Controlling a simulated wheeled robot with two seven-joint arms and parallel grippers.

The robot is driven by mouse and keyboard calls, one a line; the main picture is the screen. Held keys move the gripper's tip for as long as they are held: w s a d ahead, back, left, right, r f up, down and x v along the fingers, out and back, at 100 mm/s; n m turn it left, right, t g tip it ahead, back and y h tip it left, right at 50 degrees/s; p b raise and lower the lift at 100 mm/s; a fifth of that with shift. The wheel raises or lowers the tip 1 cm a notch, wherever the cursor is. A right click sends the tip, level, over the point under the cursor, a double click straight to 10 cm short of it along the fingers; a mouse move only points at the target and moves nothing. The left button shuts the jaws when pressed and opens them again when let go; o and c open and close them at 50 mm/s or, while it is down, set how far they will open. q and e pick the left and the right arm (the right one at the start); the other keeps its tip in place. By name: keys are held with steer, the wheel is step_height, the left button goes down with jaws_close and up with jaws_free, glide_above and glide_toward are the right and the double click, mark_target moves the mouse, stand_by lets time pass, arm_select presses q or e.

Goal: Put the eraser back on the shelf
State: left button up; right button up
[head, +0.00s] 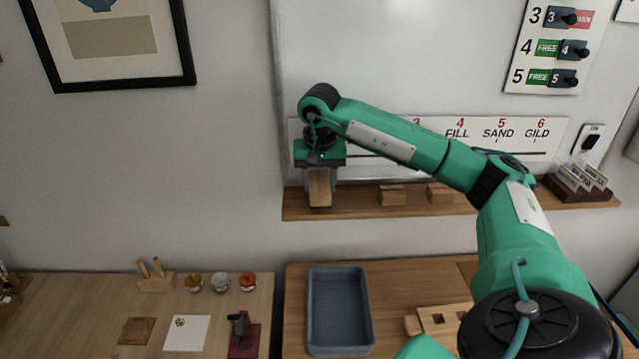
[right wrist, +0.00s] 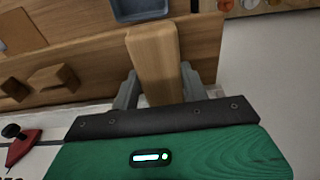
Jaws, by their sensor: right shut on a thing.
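The eraser, a light wooden block (head: 319,188), is between the fingers of my right gripper (head: 319,180). The gripper is shut on it and points down at the left end of the wooden shelf (head: 355,207) under the whiteboard. In the right wrist view the eraser (right wrist: 155,62) sticks out between the two grey fingers (right wrist: 158,92), with the shelf (right wrist: 205,45) behind it. I cannot tell whether the eraser touches the shelf. My left gripper is not in view.
Two small wooden blocks (head: 392,195) (head: 440,193) stand on the shelf to the right. A card holder (head: 578,186) sits at its right end. Below are a blue-grey tray (head: 340,310) and a wooden piece with holes (head: 440,318). The whiteboard (head: 390,60) rises behind.

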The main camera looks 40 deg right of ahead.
steer(key=shift+f+p, duration=0.3)
steer(key=shift+f, duration=0.4)
steer(key=shift+w+d+f+p, duration=0.1)
steer(key=shift+w+f+p, duration=0.05)
steer(key=shift+p, duration=0.2)
steer(key=shift+w+d+f, duration=0.15)
steer(key=shift+d+f, duration=0.05)
steer(key=shift+f, duration=0.15)
steer(key=shift+f, duration=0.1)
steer(key=o, duration=0.9)
